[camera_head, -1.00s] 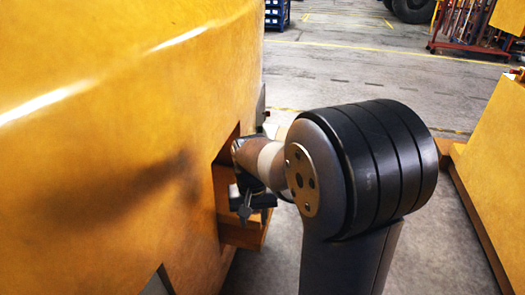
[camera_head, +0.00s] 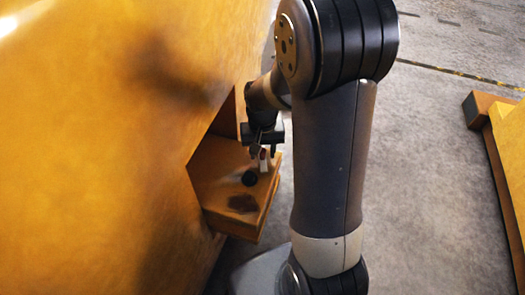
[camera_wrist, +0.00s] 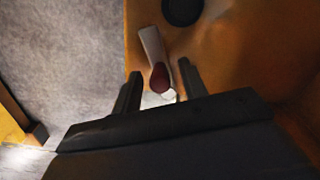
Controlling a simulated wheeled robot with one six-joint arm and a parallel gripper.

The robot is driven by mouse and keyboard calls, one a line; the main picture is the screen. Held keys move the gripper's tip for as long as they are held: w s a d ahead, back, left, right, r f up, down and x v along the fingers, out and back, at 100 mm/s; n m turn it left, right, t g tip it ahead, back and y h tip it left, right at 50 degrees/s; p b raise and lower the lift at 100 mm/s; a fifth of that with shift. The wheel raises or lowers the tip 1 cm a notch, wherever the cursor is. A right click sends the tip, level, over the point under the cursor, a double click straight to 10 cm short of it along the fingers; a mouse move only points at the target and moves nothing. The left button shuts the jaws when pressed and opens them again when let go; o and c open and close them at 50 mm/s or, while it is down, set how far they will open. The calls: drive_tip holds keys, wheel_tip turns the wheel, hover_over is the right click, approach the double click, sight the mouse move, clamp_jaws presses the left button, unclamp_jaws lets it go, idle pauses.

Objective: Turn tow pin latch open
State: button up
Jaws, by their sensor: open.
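The tow pin latch (camera_wrist: 152,52) is a pale lever with a dark red end, lying on the yellow casting's ledge in the wrist view. Its red end lies between the fingers of my gripper (camera_wrist: 160,92), which are open with a gap on each side. In the head view the latch (camera_head: 263,160) shows small, just below my gripper (camera_head: 263,151). A round black knob, likely the pin's head (camera_wrist: 182,10), stands beside the latch; it also shows in the head view (camera_head: 249,178). Whether the fingers touch the latch cannot be told.
The large yellow casting (camera_head: 90,150) fills the left, with a recess above the ledge (camera_head: 225,178). A dark patch marks the ledge near its front. Another yellow casting (camera_head: 510,165) stands at the right.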

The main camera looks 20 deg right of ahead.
drive_tip(key=shift+f, duration=0.1)
drive_tip(key=shift+c, duration=0.4)
clamp_jaws()
